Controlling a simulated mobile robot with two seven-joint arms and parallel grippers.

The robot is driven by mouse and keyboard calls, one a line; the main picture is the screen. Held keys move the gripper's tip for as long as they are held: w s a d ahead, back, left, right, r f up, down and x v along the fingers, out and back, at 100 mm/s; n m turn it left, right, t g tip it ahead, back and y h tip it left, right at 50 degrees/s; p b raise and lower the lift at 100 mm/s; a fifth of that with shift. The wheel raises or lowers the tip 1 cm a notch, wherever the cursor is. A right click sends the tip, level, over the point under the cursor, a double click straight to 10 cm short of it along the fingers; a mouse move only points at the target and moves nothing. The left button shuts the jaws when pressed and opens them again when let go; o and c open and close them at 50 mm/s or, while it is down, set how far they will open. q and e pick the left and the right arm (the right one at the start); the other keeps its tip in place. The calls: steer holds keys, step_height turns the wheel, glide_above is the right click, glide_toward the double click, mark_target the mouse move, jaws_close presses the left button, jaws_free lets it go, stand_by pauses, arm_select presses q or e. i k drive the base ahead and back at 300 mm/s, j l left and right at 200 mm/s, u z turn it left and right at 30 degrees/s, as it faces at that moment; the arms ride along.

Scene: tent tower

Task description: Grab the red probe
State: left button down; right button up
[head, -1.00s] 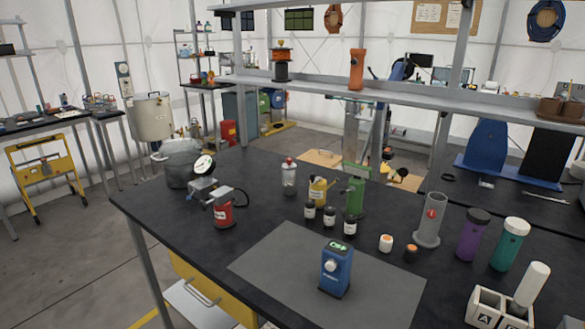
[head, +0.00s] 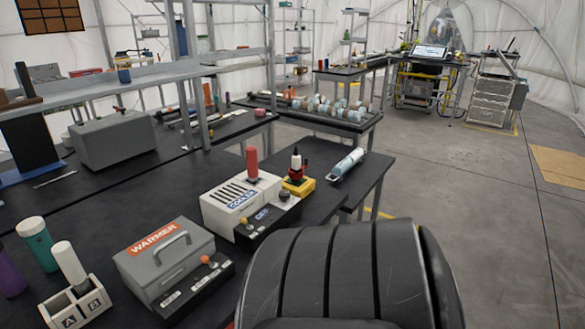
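A red cylinder (head: 252,162), which may be the red probe, stands upright at the top of the white cooler box (head: 236,200) near the table's right part. Its lower end is hidden in or behind the box. A smaller red and white piece with a dark tip (head: 296,165) stands on a yellow base just right of the cooler. Neither of my grippers shows; only a large black ribbed part, likely of my own arm, fills the bottom right.
A grey warmer box (head: 165,262) with a handle and a black control strip stands left of the cooler. A white rack (head: 76,306) marked A and B holds a white cylinder. A pale blue tool (head: 346,164) lies by the right table edge. Open floor lies right.

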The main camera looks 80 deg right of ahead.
mark_target(251, 151)
steer(key=l+z, duration=0.15)
steer(key=z, duration=2.1)
steer(key=i+l, duration=0.2)
steer(key=l, duration=0.15)
steer(key=i+l+z, duration=0.1)
steer(key=l, duration=0.25)
steer(key=i+l, duration=0.3)
